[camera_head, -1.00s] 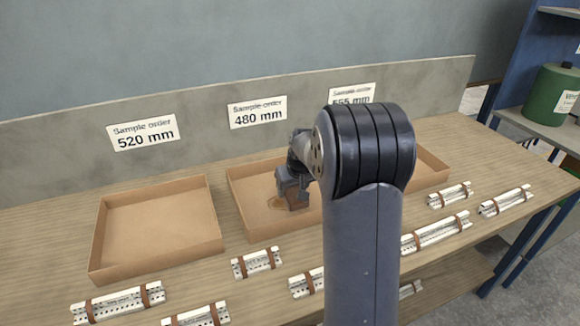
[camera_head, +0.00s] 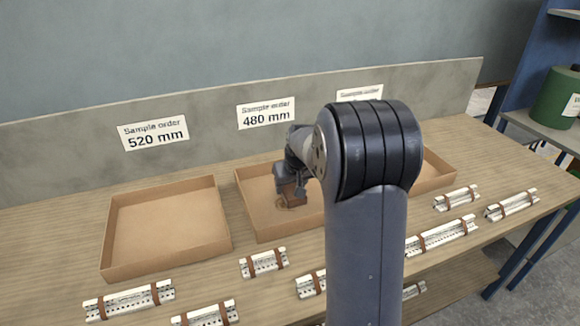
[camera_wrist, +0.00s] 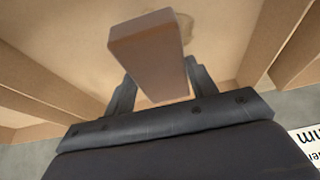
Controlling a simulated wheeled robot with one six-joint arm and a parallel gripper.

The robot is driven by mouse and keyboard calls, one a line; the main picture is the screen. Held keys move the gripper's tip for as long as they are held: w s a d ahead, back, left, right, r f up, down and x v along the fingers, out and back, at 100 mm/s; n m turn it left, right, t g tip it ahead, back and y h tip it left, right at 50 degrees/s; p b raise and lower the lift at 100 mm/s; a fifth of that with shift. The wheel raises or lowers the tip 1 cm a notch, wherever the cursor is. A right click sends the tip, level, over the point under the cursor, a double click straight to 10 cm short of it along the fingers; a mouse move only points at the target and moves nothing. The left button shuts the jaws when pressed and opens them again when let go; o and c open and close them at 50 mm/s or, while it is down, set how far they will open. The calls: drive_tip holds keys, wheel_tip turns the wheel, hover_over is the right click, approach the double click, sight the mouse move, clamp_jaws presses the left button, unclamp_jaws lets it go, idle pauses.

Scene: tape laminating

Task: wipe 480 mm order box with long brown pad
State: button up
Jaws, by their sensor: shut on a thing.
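The 480 mm order box (camera_head: 262,226) is an open, shallow cardboard tray below the "Sample order 480 mm" sign (camera_head: 266,113). My arm hides its right part. My gripper (camera_head: 291,193) is inside the box outline, low over its floor, shut on the long brown pad (camera_head: 293,202). In the wrist view the pad (camera_wrist: 150,55) is a brown block between the two fingers (camera_wrist: 160,85). A darker stain (camera_wrist: 184,24) shows on the box floor beside the pad's far end. I cannot tell whether the pad touches the floor.
The 520 mm box (camera_head: 168,232) stands empty at the left. Another box (camera_head: 437,172) shows partly behind my arm at the right. Several strapped bundles of white rails (camera_head: 130,300) lie along the table's front. A green canister (camera_head: 556,97) stands on a shelf at the right.

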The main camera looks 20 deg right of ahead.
drive_tip(key=shift+r+p, duration=1.9)
drive_tip(key=shift+r, duration=0.95)
